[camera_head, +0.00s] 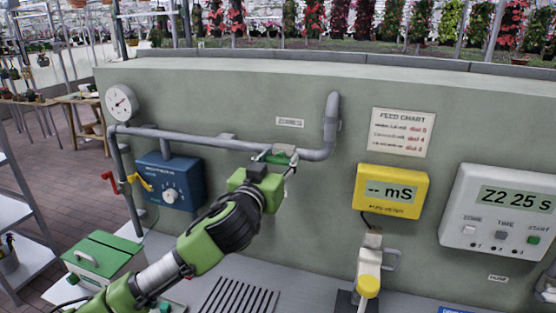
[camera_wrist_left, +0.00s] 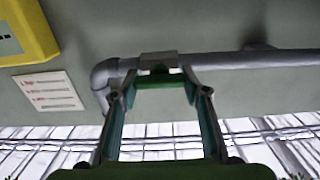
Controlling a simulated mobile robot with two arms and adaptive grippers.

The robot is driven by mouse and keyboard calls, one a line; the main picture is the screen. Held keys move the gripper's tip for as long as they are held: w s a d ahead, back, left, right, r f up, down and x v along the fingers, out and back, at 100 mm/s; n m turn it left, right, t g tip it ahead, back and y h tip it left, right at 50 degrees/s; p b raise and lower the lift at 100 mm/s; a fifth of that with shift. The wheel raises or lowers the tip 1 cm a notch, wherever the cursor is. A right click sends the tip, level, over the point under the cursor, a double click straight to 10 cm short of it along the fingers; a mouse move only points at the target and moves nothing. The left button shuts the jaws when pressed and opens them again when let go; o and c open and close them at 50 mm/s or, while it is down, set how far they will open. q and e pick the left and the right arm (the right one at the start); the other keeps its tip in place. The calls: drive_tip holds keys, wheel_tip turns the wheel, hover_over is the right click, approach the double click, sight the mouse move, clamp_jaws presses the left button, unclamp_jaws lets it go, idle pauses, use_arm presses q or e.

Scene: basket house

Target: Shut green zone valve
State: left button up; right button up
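The green zone valve's green handle (camera_head: 283,153) sits on the grey horizontal pipe, left of its upward bend. My left gripper (camera_head: 277,160) is at the handle, its fingers apart on either side of it. In the left wrist view, the green handle (camera_wrist_left: 158,81) lies across the gap between the fingertips of my left gripper (camera_wrist_left: 160,86), under a grey block on the pipe. The fingers look open; no firm contact can be made out. Part of the valve is hidden behind the gripper in the head view. My right gripper is not in view.
A yellow meter (camera_head: 391,191) and a white timer (camera_head: 500,222) are on the wall at right. A green-lidded box (camera_head: 103,254) stands lower left.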

use_arm(q)
drive_tip(key=shift+m, duration=0.3)
drive_tip(key=m+p, duration=0.1)
drive_tip(key=m, duration=0.3)
drive_tip(key=shift+d, duration=0.1)
drive_tip(key=m+p, duration=0.1)
drive_tip(key=m, duration=0.3)
drive_tip(key=m+p, duration=0.2)
drive_tip(key=m, duration=0.3)
drive_tip(key=shift+f+m, duration=0.1)
drive_tip(key=shift+m, duration=0.2)
drive_tip(key=shift+d+f+m+p, duration=0.15)
drive_tip(key=shift+m+p, duration=0.6)
drive_tip(key=shift+m, duration=1.05)
drive_tip(key=o, duration=1.1)
